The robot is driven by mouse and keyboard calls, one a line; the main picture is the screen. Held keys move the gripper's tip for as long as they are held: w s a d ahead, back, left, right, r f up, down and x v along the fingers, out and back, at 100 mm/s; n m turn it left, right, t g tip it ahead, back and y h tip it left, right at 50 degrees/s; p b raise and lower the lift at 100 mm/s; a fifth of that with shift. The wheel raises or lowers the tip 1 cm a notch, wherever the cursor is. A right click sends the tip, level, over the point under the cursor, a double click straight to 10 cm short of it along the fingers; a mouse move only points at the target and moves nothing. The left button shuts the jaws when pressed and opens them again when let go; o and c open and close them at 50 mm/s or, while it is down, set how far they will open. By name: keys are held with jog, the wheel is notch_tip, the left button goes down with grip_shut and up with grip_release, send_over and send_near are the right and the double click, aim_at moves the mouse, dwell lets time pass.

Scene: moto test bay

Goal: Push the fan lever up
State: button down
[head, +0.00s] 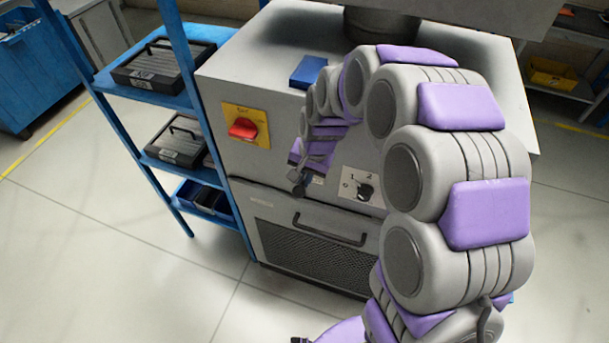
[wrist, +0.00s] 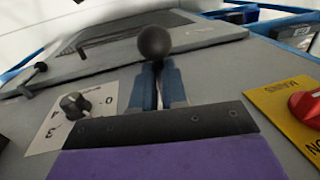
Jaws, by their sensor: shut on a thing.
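A lever with a round black knob (wrist: 154,42) is at the fingertips of my gripper (wrist: 159,72) in the wrist view. The two fingers are shut on it just below the ball, and its stem is mostly hidden between them. In the head view my gripper (head: 298,182) is at the front of the grey cabinet (head: 265,165), between the red switch and the rotary knob.
A red switch (head: 243,128) on a yellow plate is left of my gripper. A black rotary knob (head: 365,192) is on its right. Below is a mesh panel with a dark handle (head: 328,232). A blue shelf rack (head: 185,100) holding black cases stands close at the left.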

jog(key=shift+r, duration=0.1)
dwell(0.4)
jog(key=shift+w+r+g+y+p, duration=0.1)
jog(key=shift+r+g+y+p, duration=0.3)
jog(key=shift+g+p, duration=0.25)
jog(key=c, duration=1.2)
grip_release()
jog(key=shift+o, duration=0.2)
jog(key=v, duration=1.7)
jog(key=shift+w+a, duration=0.15)
jog(key=shift+w, duration=0.05)
